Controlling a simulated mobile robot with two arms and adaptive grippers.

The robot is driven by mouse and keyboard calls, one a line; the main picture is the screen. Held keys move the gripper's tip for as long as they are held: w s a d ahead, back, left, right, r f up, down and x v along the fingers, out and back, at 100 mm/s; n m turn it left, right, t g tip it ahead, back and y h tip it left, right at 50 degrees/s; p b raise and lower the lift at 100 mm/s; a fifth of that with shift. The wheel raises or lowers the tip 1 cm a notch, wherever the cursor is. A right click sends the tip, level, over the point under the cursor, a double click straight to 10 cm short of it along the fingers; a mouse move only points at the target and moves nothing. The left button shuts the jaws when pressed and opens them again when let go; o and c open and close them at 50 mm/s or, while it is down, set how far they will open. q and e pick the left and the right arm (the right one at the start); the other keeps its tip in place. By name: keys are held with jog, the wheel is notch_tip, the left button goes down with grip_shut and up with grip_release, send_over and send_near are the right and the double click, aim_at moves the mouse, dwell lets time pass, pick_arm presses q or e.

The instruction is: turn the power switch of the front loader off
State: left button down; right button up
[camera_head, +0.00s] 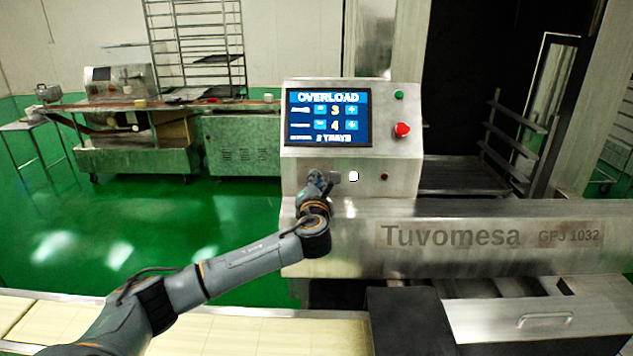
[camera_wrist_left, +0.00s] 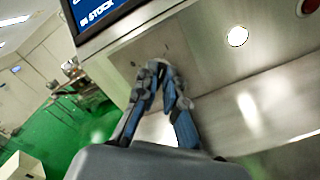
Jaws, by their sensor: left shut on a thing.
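My left gripper (camera_head: 325,183) is at the panel's lower left, below the screen. In the left wrist view its fingers (camera_wrist_left: 161,82) are close together against the steel face. They are shut on a small part there, which looks to be the power switch. The fingers hide that part, so I cannot tell which way it is turned. My right gripper is not in view.
The lit screen (camera_head: 328,117) reads OVERLOAD. A green button (camera_head: 399,95) and a red mushroom button (camera_head: 402,130) are right of it. A white round button (camera_head: 353,176) and a small dark red one (camera_head: 384,177) sit right of my gripper. A pale conveyor (camera_head: 270,335) runs along the front.

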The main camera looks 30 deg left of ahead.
pick_arm(q)
jog(key=shift+n+p, duration=0.7)
jog(key=shift+n, duration=0.5)
jog(key=shift+n+p, duration=0.3)
jog(key=shift+n, duration=0.5)
jog(key=n, duration=0.4)
jog(key=shift+s+a+n+p, duration=0.15)
jog(key=shift+n+p, duration=0.15)
jog(key=shift+p, duration=0.05)
jog(key=n, duration=0.4)
jog(key=shift+a+n, duration=0.1)
jog(key=shift+n, duration=0.2)
jog(key=n, duration=0.2)
jog(key=n+b, duration=0.1)
jog(key=n, duration=0.1)
jog(key=shift+s+a+f+n, duration=0.1)
jog(key=shift+f+n, duration=0.05)
jog(key=shift+n, duration=0.15)
jog(key=c, duration=1.4)
grip_release()
jog(key=shift+c, duration=0.2)
